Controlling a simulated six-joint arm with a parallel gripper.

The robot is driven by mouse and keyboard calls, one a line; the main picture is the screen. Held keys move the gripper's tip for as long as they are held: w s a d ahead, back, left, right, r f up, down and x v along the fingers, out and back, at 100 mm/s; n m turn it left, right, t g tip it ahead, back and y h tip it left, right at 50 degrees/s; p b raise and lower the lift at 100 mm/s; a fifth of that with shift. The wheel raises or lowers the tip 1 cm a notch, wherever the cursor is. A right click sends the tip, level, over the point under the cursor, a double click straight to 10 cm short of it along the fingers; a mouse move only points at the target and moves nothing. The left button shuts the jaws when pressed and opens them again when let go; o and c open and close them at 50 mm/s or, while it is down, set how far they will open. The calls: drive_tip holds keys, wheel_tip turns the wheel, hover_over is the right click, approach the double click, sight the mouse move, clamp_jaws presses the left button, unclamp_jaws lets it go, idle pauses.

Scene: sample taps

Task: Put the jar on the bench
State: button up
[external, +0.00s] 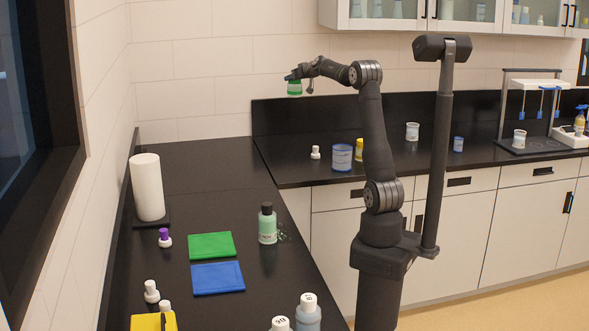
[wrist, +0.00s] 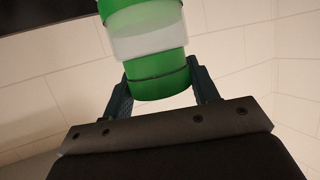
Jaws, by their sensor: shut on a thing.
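A small green jar with a white band (external: 294,88) is held up in the air by my gripper (external: 298,77), well above the bench. In the wrist view the green jar (wrist: 155,75) sits between the two fingers of my gripper (wrist: 160,85), which is shut on it. The black bench (external: 200,175) runs along the left wall, and its black top continues along the back wall (external: 290,165). The jar is clear of both surfaces.
On the left bench stand a paper roll (external: 147,188), a green mat (external: 211,245), a blue mat (external: 217,278), a light green bottle (external: 267,224) and small bottles. A blue-labelled tin (external: 342,157) and a yellow container (external: 359,150) stand on the back counter. Bench behind the green mat is clear.

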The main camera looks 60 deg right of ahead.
drive_tip(key=s+d+m+g+h, duration=0.3)
drive_tip(key=s+d+m+h, duration=0.2)
drive_tip(key=s+d, duration=1.7)
wheel_tip(320, 180, down, 18)
drive_tip(key=shift+w+a+f, duration=0.45)
drive_tip(key=shift+w+f, duration=1.4)
drive_tip(key=shift+w, duration=0.2)
drive_tip(key=shift+w+a+f, duration=0.45)
drive_tip(key=shift+w+f, duration=1.35)
drive_tip(key=shift+w, duration=0.2)
drive_tip(key=shift+w+a+f, duration=0.45)
drive_tip(key=shift+w+f, duration=1.4)
drive_tip(key=shift+w, duration=0.2)
drive_tip(key=o, duration=1.4)
drive_tip(key=shift+f, duration=0.15)
